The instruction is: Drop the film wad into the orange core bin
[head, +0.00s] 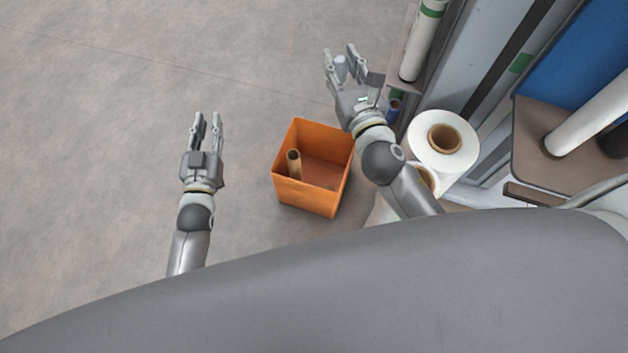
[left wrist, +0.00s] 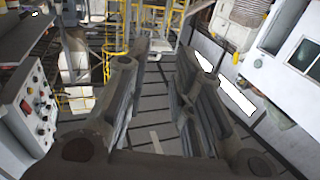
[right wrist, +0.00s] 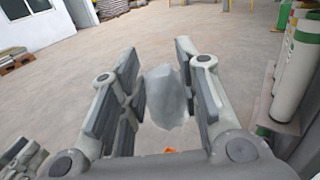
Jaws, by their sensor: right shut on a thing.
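The film wad (right wrist: 167,97) is a pale grey, translucent lump between the fingers of my right gripper (right wrist: 164,80). In the head view the right gripper (head: 341,52) is shut on the wad (head: 341,69), beyond and to the right of the orange core bin (head: 306,196), not over its opening. The bin stands on the floor, open at the top, with a brown cardboard core (head: 293,163) leaning inside. My left gripper (head: 207,118) is open and empty, left of the bin; its parted fingers fill the left wrist view (left wrist: 163,65).
White film rolls (head: 458,137) stand right of my right arm, beside the machine. A white and green roll (head: 424,40) stands near the right gripper. A blue panel (head: 575,60) is at the far right. The floor (head: 110,110) on the left is clear.

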